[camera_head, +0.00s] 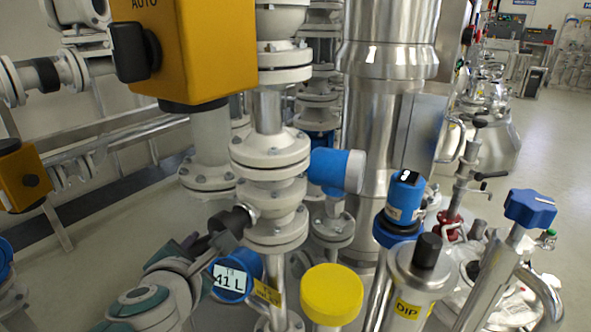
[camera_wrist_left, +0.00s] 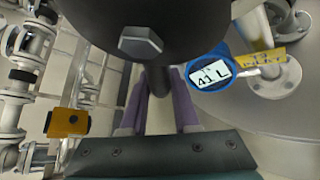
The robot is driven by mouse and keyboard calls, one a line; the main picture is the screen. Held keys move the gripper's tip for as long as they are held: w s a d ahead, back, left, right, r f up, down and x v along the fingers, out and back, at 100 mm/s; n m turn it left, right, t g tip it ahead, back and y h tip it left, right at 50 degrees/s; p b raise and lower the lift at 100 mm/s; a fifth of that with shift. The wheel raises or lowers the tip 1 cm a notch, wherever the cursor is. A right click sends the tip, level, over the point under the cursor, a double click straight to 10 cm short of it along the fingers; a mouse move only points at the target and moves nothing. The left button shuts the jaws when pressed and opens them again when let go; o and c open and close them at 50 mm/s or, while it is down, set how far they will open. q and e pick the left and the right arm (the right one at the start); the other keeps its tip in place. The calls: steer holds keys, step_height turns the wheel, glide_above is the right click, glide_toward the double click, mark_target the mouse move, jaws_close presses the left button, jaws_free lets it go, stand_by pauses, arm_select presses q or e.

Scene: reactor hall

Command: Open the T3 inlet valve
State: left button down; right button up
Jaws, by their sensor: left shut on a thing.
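The valve is a white flanged body (camera_head: 272,195) on a vertical pipe, with a black handle (camera_head: 235,218) on its left side. My left gripper (camera_head: 212,240) comes in from the lower left and is shut on this handle. In the left wrist view, two purple finger pads stand either side of the dark handle bar (camera_wrist_left: 158,88), below a large black part with a hex bolt (camera_wrist_left: 140,42). My right gripper is not in view.
A yellow actuator box (camera_head: 195,45) marked AUTO sits above the handle. A yellow round cap (camera_head: 331,292), a blue-and-white cylinder (camera_head: 336,170) and a blue-handled fitting (camera_head: 530,208) stand to the right. Open floor (camera_head: 545,125) shows at far right.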

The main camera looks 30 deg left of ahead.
arm_select(q)
steer(key=shift+d+f+n+g+h+p, duration=0.3)
steer(key=shift+d+f+h+p, duration=0.2)
steer(key=shift+d+f+p, duration=0.15)
steer(key=c, duration=0.7)
jaws_free()
steer(key=shift+r, duration=0.1)
